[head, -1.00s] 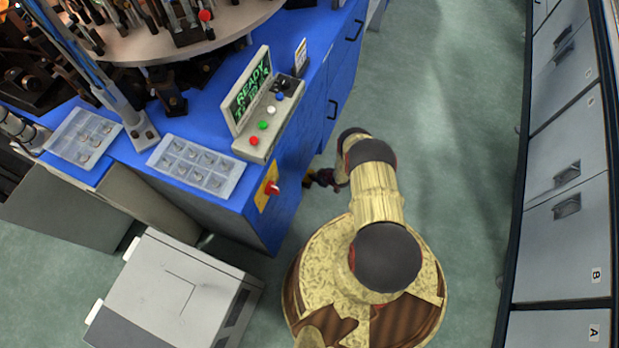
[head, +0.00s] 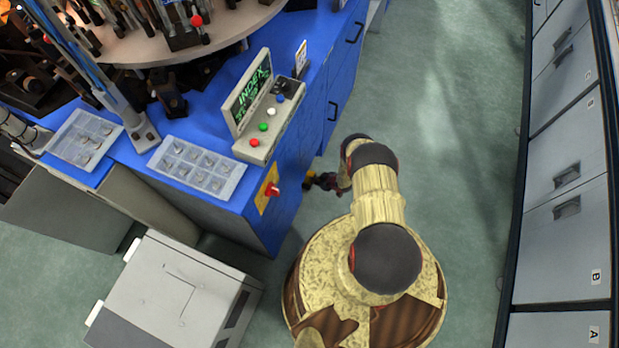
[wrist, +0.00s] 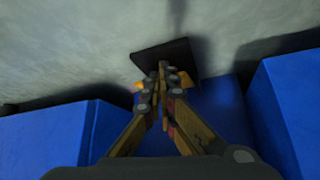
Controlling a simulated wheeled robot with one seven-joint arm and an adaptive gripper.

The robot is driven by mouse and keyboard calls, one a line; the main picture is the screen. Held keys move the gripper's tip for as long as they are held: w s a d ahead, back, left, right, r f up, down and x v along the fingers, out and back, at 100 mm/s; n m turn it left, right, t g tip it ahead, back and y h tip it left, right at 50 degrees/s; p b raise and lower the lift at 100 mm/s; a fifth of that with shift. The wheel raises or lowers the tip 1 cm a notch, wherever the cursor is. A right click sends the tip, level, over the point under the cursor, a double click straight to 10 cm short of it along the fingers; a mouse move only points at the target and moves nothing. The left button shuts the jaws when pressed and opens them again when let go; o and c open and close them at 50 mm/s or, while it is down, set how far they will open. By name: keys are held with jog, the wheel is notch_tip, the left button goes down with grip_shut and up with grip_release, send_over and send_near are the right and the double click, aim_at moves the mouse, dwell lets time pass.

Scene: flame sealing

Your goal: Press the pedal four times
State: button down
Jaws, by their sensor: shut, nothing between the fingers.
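The pedal (wrist: 184,50) shows in the wrist view as a dark, flat plate on the pale floor, in the gap between blue cabinet sides. Orange bits show beside it, partly behind my fingers. My gripper (wrist: 162,68) is shut and empty, its fingertips over the plate's near part. I cannot tell whether they touch it or how far it is pressed. In the head view my gripper (head: 320,181) is low beside the blue machine's right side, and the pedal is hidden. The control box screen (head: 249,96) reads "INDEX" in green.
The blue machine (head: 262,220) carries a round turntable (head: 235,22), parts trays (head: 205,172) and a red switch (head: 271,189). A grey box unit (head: 180,290) stands at the lower left. Grey cabinets (head: 570,240) line the right. The floor between is clear.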

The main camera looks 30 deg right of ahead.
jog(key=shift+s+d+r, duration=0.1)
jog(key=shift+s, duration=0.55)
jog(key=v, duration=1.2)
dwell(0.8)
